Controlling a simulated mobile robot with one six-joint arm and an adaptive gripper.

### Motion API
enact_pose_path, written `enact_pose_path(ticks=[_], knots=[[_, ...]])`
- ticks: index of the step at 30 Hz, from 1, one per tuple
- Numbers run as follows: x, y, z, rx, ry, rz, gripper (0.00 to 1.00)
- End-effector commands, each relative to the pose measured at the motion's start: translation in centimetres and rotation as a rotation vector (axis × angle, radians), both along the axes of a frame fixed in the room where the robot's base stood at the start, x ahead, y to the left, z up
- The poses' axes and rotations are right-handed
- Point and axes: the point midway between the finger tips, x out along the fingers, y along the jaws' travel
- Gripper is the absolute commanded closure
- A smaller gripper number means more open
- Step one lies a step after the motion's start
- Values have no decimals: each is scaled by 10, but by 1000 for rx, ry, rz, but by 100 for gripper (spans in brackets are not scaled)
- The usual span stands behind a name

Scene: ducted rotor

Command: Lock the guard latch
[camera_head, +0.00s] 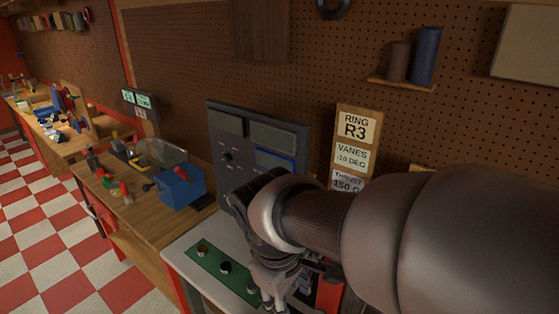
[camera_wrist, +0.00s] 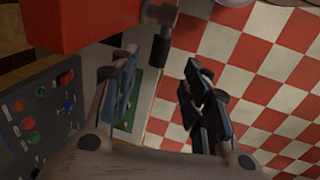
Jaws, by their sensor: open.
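My gripper (camera_wrist: 162,68) is open in the wrist view, with its two dark finger pads apart and nothing between them. A red block-like housing (camera_wrist: 75,22) fills the upper left of that view. A dark fitting with a short cylindrical handle (camera_wrist: 160,45) sticks out at the housing's right end, just beyond the fingertips; it may be the guard latch, but I cannot tell its position. In the head view my gripper (camera_head: 272,298) is low in the picture over the grey bench, partly hidden by my arm. A red part (camera_head: 328,296) shows just right of it.
A green strip with round knobs (camera_head: 222,264) lies on the light bench left of my gripper. A dark control panel (camera_head: 228,150) stands behind; a panel with coloured buttons (camera_wrist: 38,118) is at left in the wrist view. The checkered floor (camera_wrist: 270,70) is open at right.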

Motion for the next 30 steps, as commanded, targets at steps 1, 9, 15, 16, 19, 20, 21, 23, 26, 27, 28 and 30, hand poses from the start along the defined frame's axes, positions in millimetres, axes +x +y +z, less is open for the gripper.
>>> enact_pose_path(ticks=[1,9,15,16,19,20,21,23,26,27,28,30], knots=[[1,-2,-15,-2,3,-2,57],[9,-8,-61,0,1,-3,57],[12,-10,-76,0,0,-2,57],[12,-10,-77,1,-1,-2,57],[12,-10,-78,1,-2,-2,57],[12,-10,-78,1,-2,-2,57],[12,-10,-77,1,-2,-2,57],[12,-10,-77,2,-1,-2,57],[12,-10,-77,2,-1,-2,60],[12,-10,-77,1,-1,-2,63],[12,-10,-77,1,-1,-2,65],[12,-10,-77,1,-1,-2,70]])
